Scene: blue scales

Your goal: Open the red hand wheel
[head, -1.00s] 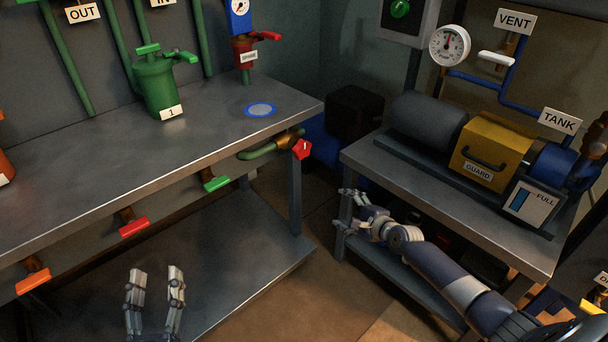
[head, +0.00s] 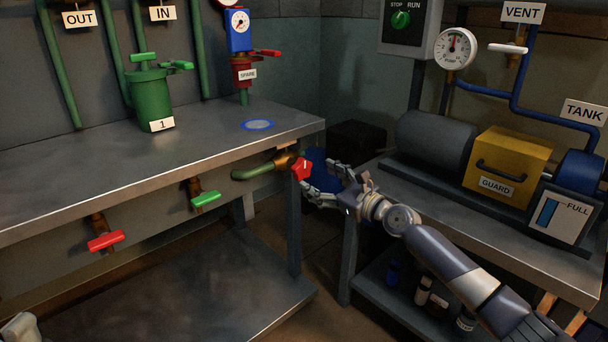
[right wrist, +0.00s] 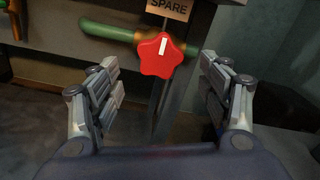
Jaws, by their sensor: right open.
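The red hand wheel (head: 302,169) is star-shaped with a white mark. It sits on the end of a green pipe (head: 254,173) with a brass-coloured fitting, under the right corner of the left bench. My right gripper (head: 322,179) is open and empty, just right of the wheel, fingers pointing at it. In the right wrist view the wheel (right wrist: 162,55) shows whole, ahead of and between the spread fingers (right wrist: 158,75), with no visible contact. Only a pale piece, seemingly of my left gripper (head: 20,328), shows at the lower left; its fingers cannot be made out.
The left bench top (head: 100,185) and its leg (head: 294,225) are close to the wheel. A green handle (head: 206,199) and a red handle (head: 105,241) are further left. The right bench (head: 400,190) carries a yellow guard (head: 508,165). A SPARE sign (right wrist: 170,7) hangs above the wheel.

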